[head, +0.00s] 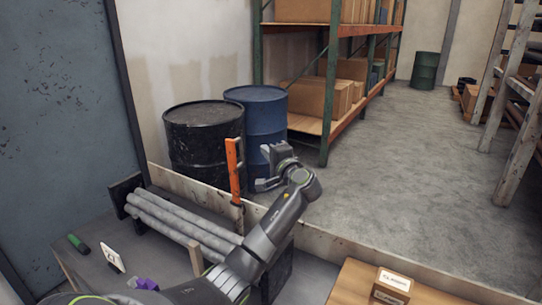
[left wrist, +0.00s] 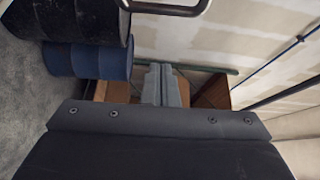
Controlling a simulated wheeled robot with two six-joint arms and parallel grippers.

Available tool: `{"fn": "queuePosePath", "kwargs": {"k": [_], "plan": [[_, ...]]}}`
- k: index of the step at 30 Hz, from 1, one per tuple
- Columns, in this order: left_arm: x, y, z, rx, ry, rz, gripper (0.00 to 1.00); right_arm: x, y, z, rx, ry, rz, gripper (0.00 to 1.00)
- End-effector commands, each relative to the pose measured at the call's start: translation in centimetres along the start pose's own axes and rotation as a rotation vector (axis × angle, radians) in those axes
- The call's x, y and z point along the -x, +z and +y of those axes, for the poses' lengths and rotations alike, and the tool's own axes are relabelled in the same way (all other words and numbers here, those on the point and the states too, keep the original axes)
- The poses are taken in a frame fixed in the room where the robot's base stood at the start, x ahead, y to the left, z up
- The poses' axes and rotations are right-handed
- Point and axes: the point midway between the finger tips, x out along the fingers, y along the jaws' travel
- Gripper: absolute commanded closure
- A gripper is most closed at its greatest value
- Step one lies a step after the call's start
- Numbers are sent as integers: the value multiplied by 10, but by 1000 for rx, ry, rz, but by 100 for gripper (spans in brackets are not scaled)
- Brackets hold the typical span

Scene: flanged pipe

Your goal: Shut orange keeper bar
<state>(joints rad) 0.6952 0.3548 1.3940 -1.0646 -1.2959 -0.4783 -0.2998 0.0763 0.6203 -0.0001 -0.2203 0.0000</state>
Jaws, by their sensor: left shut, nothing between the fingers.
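The orange keeper bar (head: 233,168) stands upright in the head view, its lower end at a dark bracket near the rack of grey pipes (head: 185,222). It is raised, not lying across the pipes. My left gripper (head: 272,155) is just right of the bar in the picture, near its upper half, and appears apart from it. In the left wrist view my left gripper's two grey fingers (left wrist: 161,84) are together with nothing between them. The orange bar cannot be made out in the left wrist view. My right gripper is in neither view.
A black drum (head: 203,140) and a blue drum (head: 262,120) stand behind the low board (head: 335,243). A green-and-orange shelf (head: 325,130) holds boxes. A small carton (head: 392,286) sits on the wooden table at front right. The grey floor (head: 410,150) is open.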

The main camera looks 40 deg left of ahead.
Motion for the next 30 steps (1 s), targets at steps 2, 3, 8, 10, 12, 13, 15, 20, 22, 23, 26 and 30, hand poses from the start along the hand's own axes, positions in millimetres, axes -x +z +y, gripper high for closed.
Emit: {"fn": "queuePosePath", "kwargs": {"k": [2,3,8,10,12,13,15,20,22,23,26,30], "plan": [[-17,0,-3,-3,-2,-3,100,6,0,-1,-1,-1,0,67],[-25,1,-3,-3,-1,-3,100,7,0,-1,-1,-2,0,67],[-52,1,-2,-2,0,-2,100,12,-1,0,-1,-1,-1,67],[-45,11,-2,-1,1,0,100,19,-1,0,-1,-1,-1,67],[-42,19,-2,0,0,0,100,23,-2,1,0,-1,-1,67],[-41,22,-2,0,0,0,100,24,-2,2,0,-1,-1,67],[-38,28,-2,0,-1,1,100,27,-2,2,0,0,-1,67],[-35,36,-1,1,0,1,100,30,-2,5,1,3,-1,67],[-35,37,0,1,0,1,100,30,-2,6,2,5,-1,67],[-34,38,0,1,0,1,100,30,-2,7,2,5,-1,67],[-34,38,0,1,0,0,100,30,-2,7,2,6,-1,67],[-34,38,0,1,0,0,100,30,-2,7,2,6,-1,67]]}}
